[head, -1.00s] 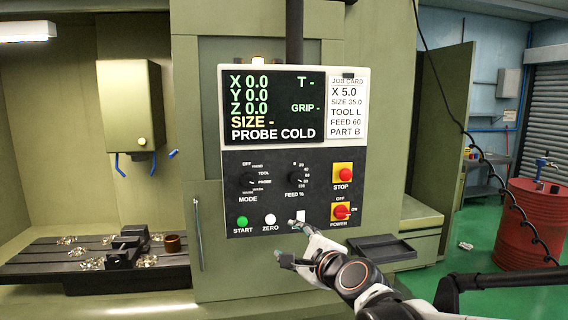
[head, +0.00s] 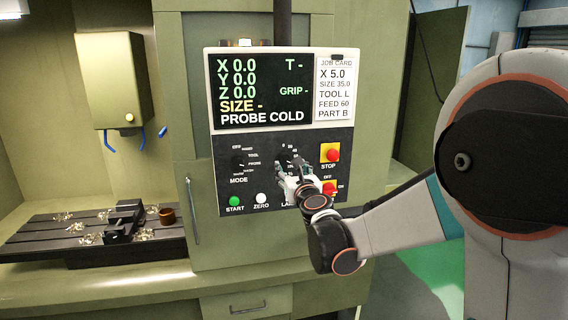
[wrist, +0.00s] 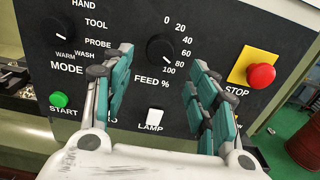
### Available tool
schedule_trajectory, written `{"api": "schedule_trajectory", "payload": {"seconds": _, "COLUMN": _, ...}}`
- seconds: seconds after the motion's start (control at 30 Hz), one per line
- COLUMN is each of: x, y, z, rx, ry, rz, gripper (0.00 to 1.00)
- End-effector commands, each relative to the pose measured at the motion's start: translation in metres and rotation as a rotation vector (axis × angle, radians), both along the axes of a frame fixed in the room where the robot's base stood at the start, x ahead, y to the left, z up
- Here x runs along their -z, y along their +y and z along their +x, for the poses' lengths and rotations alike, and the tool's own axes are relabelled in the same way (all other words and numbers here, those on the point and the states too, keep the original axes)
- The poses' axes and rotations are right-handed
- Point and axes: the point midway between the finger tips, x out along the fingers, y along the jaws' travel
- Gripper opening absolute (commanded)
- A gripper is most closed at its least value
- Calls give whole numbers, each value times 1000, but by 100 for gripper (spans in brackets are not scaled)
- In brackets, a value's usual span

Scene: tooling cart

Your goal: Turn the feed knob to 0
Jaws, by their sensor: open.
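The feed knob (wrist: 160,47) is a round black dial on the dark control panel (wrist: 200,25), above the FEED % label. Its scale runs from 0 at the top round to 100 at the lower right. Its pale mark seems to point to the lower right, near 80 to 100. My gripper (wrist: 161,62) is open, with one teal-padded finger on each side of the knob in the wrist view. I cannot tell whether they touch it.
The mode knob (wrist: 56,28) is left of the feed knob. The red stop button (wrist: 261,76) is to the right. The green start button (wrist: 60,99) and white lamp switch (wrist: 155,115) are below. The power switch (head: 328,188) is close to my gripper's right.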

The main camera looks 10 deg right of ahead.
Motion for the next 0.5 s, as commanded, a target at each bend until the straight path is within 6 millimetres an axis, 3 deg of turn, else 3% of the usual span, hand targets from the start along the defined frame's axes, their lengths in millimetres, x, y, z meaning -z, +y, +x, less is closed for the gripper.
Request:
{"api": "schedule_trajectory", "payload": {"seconds": 0.2, "x": 0, "y": 0, "z": 39, "rx": -1, "ry": 0, "rz": 0, "gripper": 53}}
{"api": "schedule_trajectory", "payload": {"seconds": 0.5, "x": 0, "y": 0, "z": 62, "rx": -1, "ry": 0, "rz": -1, "gripper": 53}}
